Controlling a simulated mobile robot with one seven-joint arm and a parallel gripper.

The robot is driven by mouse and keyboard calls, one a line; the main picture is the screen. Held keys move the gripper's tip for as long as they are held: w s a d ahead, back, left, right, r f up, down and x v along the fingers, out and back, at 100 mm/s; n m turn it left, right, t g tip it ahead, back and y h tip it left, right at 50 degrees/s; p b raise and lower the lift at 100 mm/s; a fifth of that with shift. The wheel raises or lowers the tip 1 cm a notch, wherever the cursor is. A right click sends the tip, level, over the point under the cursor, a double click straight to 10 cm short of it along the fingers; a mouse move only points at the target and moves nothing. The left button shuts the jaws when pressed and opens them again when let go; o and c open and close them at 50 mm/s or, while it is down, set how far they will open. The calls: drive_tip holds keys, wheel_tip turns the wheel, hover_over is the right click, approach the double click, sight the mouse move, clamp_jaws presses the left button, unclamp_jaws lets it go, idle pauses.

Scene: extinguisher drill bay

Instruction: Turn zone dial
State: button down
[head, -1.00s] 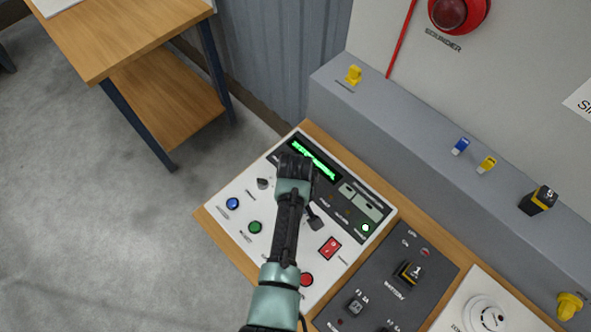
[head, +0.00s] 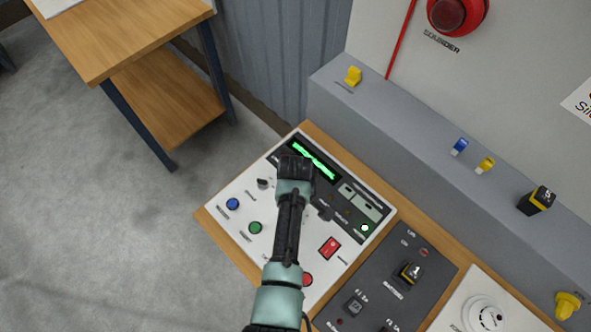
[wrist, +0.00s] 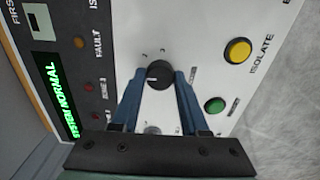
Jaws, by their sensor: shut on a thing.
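A round black dial (wrist: 159,72) sits on the white face of the control panel in the wrist view, with small printed marks around it. My gripper (wrist: 159,79) has its two blue-grey fingers on either side of the dial, shut on it. In the head view my gripper (head: 295,168) is over the upper part of the panel (head: 343,278), and it hides the dial and the fingertips. The dial's label is too blurred to read.
A green display (wrist: 58,103) reads "SYSTEM NORMAL". A yellow button (wrist: 238,50) marked ISOLATE and a green button (wrist: 215,105) are right of the dial. A wooden table (head: 130,40) stands at left.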

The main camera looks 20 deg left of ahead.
drive_tip(key=shift+r, duration=0.1)
drive_tip(key=shift+c, duration=2.1)
unclamp_jaws()
wheel_tip(320, 180, up, 13)
drive_tip(key=b, duration=0.1)
drive_tip(key=shift+b, duration=0.35)
